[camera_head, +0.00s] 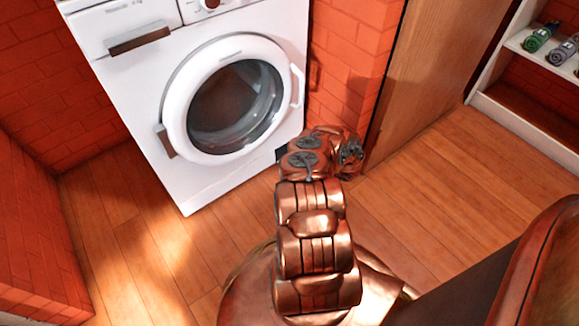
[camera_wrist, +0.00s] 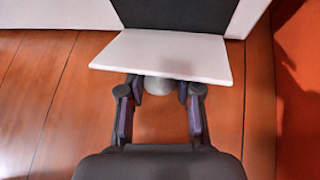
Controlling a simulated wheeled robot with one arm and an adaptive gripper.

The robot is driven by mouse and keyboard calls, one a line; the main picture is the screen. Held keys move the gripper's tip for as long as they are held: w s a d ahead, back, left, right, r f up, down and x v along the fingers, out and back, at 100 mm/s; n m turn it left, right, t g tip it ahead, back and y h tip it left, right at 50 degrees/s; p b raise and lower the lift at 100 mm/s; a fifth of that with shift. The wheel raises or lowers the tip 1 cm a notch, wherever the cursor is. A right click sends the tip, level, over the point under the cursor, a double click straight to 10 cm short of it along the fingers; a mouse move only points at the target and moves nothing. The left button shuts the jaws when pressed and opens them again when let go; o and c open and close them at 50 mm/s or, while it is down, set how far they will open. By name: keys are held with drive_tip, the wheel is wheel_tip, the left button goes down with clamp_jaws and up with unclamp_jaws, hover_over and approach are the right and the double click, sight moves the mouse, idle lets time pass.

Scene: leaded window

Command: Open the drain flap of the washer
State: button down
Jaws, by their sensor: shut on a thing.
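The white washer (camera_head: 130,85) stands against the brick wall, with its round glass door (camera_head: 235,105) shut. In the wrist view the white drain flap (camera_wrist: 165,55) stands out from the washer's front, tilted open, with a dark opening (camera_wrist: 175,14) behind it. My gripper (camera_wrist: 159,90) is at the flap's near edge, its two fingers on either side of a grey rounded piece (camera_wrist: 158,86) under that edge. It is shut on this part of the flap; the exact contact is partly hidden. In the head view my arm hides the flap, and a dark patch of the opening (camera_head: 282,153) shows at the washer's lower right corner.
A brick wall (camera_head: 345,60) and a wooden panel (camera_head: 425,65) stand close to the right of the washer. A white shelf (camera_head: 522,125) with bottles is farther right. The wooden floor (camera_head: 440,190) is clear in front.

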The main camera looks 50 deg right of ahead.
drive_tip(key=shift+s+d+f+t+b, duration=0.25)
drive_tip(key=shift+s+f+t+b, duration=0.25)
drive_tip(key=shift+f+b, duration=0.5)
drive_tip(key=shift+s+r+b, duration=0.15)
drive_tip(key=shift+r+b, duration=0.05)
drive_tip(key=shift+b, duration=0.2)
drive_tip(key=c, duration=0.9)
unclamp_jaws()
drive_tip(key=shift+c, duration=0.2)
drive_tip(key=shift+o, duration=0.9)
drive_tip(key=shift+a+r, duration=0.1)
drive_tip(key=shift+w+a, duration=0.1)
drive_tip(key=shift+w, duration=0.1)
drive_tip(key=shift+r, duration=0.1)
drive_tip(key=shift+v, duration=5.95)
